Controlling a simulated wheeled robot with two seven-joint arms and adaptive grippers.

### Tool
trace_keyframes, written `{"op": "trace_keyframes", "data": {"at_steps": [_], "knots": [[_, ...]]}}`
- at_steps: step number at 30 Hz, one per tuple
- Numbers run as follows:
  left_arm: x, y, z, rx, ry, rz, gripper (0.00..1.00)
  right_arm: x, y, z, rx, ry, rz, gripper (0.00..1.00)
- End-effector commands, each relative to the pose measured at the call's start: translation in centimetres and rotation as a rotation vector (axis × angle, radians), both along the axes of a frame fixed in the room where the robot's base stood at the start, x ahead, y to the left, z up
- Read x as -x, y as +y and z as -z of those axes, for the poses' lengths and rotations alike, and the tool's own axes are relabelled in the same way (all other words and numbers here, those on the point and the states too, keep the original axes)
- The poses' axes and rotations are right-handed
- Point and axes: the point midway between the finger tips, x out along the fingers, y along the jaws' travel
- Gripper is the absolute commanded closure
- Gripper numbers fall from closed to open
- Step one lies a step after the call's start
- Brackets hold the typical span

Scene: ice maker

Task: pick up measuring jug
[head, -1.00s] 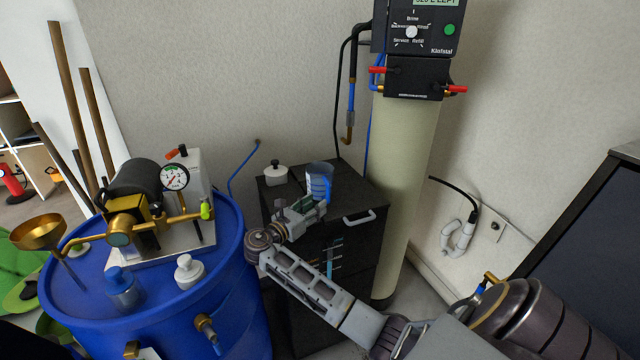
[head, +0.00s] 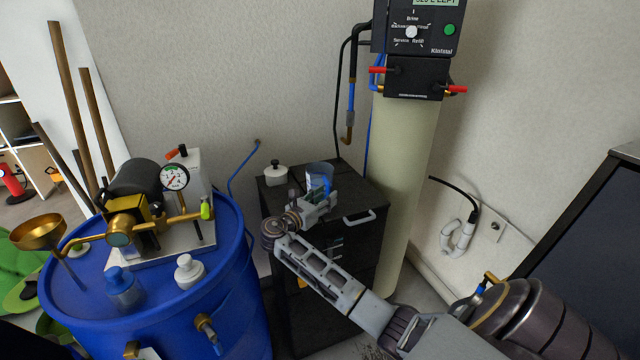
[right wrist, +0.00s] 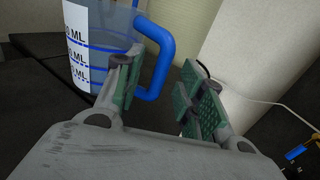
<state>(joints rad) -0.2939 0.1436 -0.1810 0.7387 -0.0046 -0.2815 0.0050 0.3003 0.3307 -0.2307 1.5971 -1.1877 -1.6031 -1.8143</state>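The measuring jug (head: 321,171) is clear with a blue tint and stands upright on the dark cabinet (head: 366,196). In the right wrist view the jug (right wrist: 100,45) shows a white scale with blue lines and a blue handle (right wrist: 164,50). My right gripper (head: 325,198) is at the jug's near side and hides its lower part in the head view. In the right wrist view the gripper (right wrist: 167,58) is open, its green-padded fingers apart. The handle shows in the gap, behind the left finger; contact cannot be told. My left gripper is not in view.
A small white lidded pot (head: 276,176) stands left of the jug on the cabinet. A blue barrel (head: 180,320) with a pump and gauge stands at left. A cream column (head: 407,150) rises close at right. The wall is behind.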

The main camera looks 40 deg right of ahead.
Motion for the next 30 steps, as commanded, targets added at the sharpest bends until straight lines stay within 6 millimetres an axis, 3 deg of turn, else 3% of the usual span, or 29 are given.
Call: {"op": "trace_keyframes", "data": {"at_steps": [4,13,30], "knots": [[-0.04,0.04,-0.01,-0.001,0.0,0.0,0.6,0.0,0.02,0.0,0.0,0.0,0.0,0.61],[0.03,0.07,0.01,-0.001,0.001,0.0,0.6,0.01,0.03,0.01,0.0,0.0,0.0,1.0],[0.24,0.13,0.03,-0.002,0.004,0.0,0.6,-0.02,0.01,-0.39,0.002,-0.002,0.0,1.0]]}}
